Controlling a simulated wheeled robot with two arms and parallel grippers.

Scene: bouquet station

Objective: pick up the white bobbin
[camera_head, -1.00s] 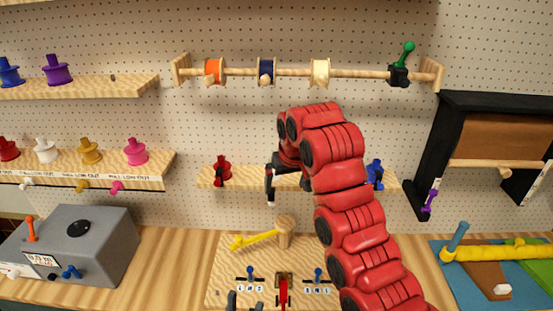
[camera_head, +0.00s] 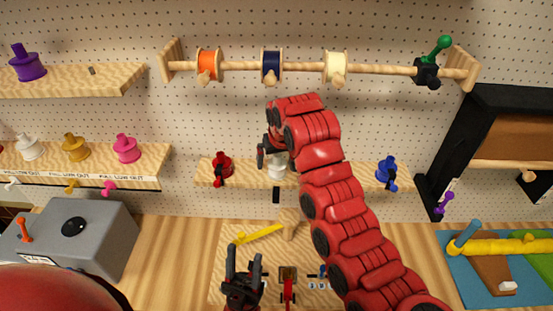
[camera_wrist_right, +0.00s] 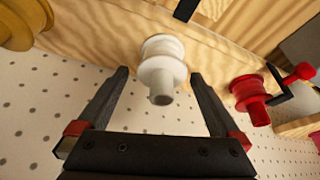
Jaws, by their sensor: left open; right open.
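A white bobbin (camera_head: 277,169) stands on the middle shelf, partly hidden by my right gripper in the head view. In the right wrist view the white bobbin (camera_wrist_right: 161,70) lies between and just beyond the fingertips, with clear gaps on both sides. My right gripper (camera_wrist_right: 162,78) is open and empty; in the head view (camera_head: 270,153) it is in front of the shelf. My left gripper (camera_head: 243,262) is open and empty, low over the workbench. Another white bobbin (camera_head: 30,148) stands on the left shelf.
A red bobbin (camera_head: 221,165) and a blue bobbin (camera_head: 387,170) share the middle shelf (camera_head: 245,177). A gold bobbin (camera_wrist_right: 22,22) is near the right gripper in the wrist view. A rod (camera_head: 300,67) with several spools runs above. A grey box (camera_head: 85,235) stands at left.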

